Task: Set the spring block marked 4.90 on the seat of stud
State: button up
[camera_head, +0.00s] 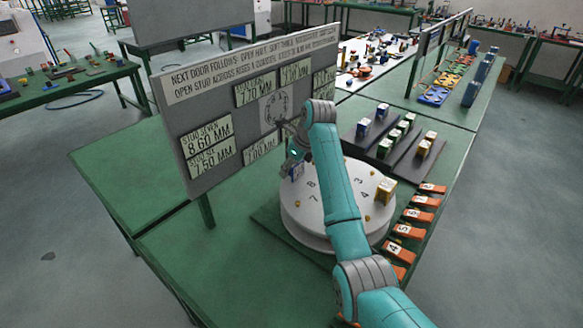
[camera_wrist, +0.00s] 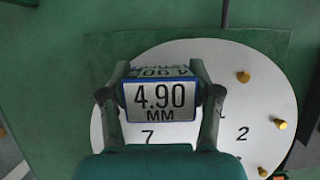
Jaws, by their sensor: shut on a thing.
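The spring block marked 4.90 MM (camera_wrist: 160,98) has a white label with blue edges. My gripper (camera_wrist: 160,97) is shut on it, one finger at each side, as the wrist view shows. The plate carries printed numbers and small brass studs (camera_wrist: 282,124). In the wrist view 7 and 2 are readable near the block. The block hides part of the plate, and I cannot tell whether it touches it.
A yellow-edged block (camera_head: 385,190) stands on the plate's right side. Orange numbered pieces (camera_head: 404,231) line the right table edge. Dark trays (camera_head: 376,138) with several blocks lie behind the plate. A grey sign board (camera_head: 195,120) with size labels stands at the left.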

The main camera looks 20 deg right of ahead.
jog(key=shift+f, duration=0.7)
jog(key=o, duration=1.4)
